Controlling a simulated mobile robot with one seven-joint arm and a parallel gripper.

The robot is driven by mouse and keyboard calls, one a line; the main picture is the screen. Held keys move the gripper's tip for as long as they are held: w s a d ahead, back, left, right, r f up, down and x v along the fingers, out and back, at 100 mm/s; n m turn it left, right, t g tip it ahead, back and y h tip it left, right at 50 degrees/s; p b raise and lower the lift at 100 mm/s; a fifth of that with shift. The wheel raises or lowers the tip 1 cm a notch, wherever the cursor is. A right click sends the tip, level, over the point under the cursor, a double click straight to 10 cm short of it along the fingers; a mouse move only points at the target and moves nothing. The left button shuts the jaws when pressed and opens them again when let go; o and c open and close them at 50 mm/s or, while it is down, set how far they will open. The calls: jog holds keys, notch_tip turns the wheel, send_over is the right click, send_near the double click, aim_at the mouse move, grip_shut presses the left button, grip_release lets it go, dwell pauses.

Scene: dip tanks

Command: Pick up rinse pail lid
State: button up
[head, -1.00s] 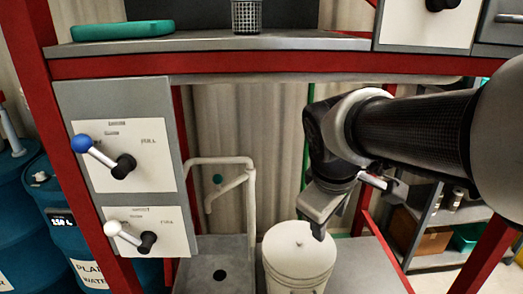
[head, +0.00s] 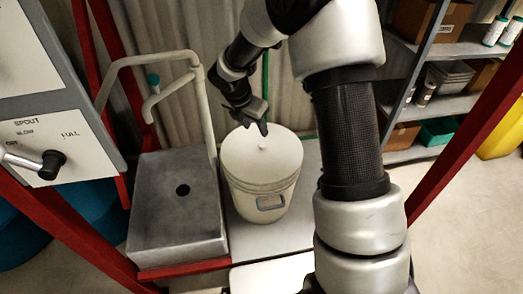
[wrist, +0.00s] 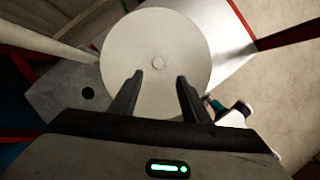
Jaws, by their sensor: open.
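In the wrist view my gripper (wrist: 159,76) overlaps the near part of the lid. I cannot tell whether the fingertips touch the lid.
A grey drain box (head: 178,205) with a dark hole stands left of the pail, under a pale pipe spout (head: 150,100). A red post (head: 460,140) rises on the right, with shelves (head: 440,105) behind. A valve panel (head: 50,120) is at the far left.

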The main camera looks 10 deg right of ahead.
jog(key=b, duration=0.1)
send_over(262, 144)
jog(key=s+a, duration=0.1)
jog(key=s, duration=0.1)
jog(key=f, duration=0.6)
jog(key=shift+s+a+f, duration=0.1)
jog(key=shift+a+f, duration=0.05)
jog(key=shift+a, duration=0.05)
jog(key=x, duration=0.1)
jog(key=b+x, duration=0.1)
jog(key=x, duration=0.2)
jog(key=shift+a+f, duration=0.3)
jog(key=shift+f, duration=0.05)
jog(key=shift+w+d+f, duration=0.15)
jog(key=shift+w+f, duration=0.05)
jog(key=shift+f, duration=0.1)
grip_shut()
